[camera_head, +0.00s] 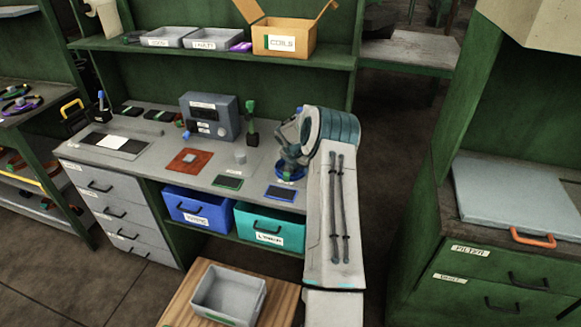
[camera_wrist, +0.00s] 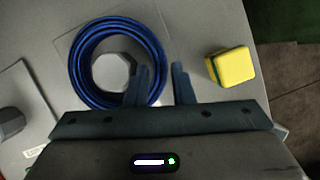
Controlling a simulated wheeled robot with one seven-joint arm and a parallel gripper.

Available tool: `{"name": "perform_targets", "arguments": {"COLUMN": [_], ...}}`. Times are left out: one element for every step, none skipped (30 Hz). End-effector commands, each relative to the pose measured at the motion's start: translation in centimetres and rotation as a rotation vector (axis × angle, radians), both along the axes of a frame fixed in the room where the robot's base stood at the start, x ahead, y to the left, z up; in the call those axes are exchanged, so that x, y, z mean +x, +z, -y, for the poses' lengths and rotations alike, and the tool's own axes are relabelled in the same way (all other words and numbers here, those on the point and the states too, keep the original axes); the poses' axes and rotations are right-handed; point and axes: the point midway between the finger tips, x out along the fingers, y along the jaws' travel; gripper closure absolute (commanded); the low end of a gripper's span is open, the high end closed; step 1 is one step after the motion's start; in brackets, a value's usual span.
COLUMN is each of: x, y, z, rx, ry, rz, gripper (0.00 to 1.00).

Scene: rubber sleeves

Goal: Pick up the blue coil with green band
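A blue coil (camera_wrist: 80,62) lies flat on the grey worktop around a grey many-sided post (camera_wrist: 113,72) in the wrist view. I cannot make out a green band on it. In the head view, the coil (camera_head: 298,174) shows at the right end of the bench, partly hidden by my arm. My gripper (camera_wrist: 162,70) is open at the coil's right side. Its left finger overlaps the coil's inner edge and its right finger is just outside the rim. The coil's right side shows between them. I cannot tell whether the fingers touch it.
A yellow block (camera_wrist: 230,66) with green edging is right of my gripper, near the worktop's edge. A blue-grey device (camera_head: 208,118) stands at the back. An open cardboard box (camera_head: 297,37) labelled COILS is on the shelf above. A grey bin (camera_head: 228,294) stands in front.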

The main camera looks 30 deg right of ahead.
Motion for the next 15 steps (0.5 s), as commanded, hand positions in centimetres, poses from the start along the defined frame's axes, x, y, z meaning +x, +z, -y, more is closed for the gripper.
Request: {"name": "perform_targets", "arguments": {"x": [0.1, 0.1, 0.2, 0.2, 0.3, 0.3, 0.3, 0.3, 0.3, 0.3, 0.3, 0.3, 0.3, 0.3, 0.3], "y": [-0.5, -0.8, -1.1, -1.3, -1.5, -1.7, -1.7, -1.8, -1.8, -1.8, -1.8, -1.8, -1.8, -1.8, -1.8], "z": [0.2, 0.3, 0.5, 0.6, 0.6, 0.7, 0.7, 0.7, 0.7, 0.7, 0.7, 0.7, 0.7, 0.7, 0.7], "rx": [0.001, 0.001, 0.000, 0.000, 0.000, 0.000, -0.001, -0.001, -0.001, -0.001, -0.001, -0.001, -0.001, -0.001, -0.001], "ry": [0.000, 0.000, 0.000, 0.000, 0.000, 0.000, 0.000, 0.000, 0.000, 0.000, 0.000, 0.000, 0.000, 0.000, 0.000], "rz": [-0.001, 0.000, 0.000, 0.000, 0.001, 0.001, 0.001, 0.001, 0.001, 0.001, 0.001, 0.001, 0.001, 0.001, 0.001], "gripper": [0.78, 0.78, 0.78, 0.78, 0.78, 0.78, 0.78, 0.78, 0.78, 0.78, 0.78, 0.78, 0.78, 0.78, 0.89]}}
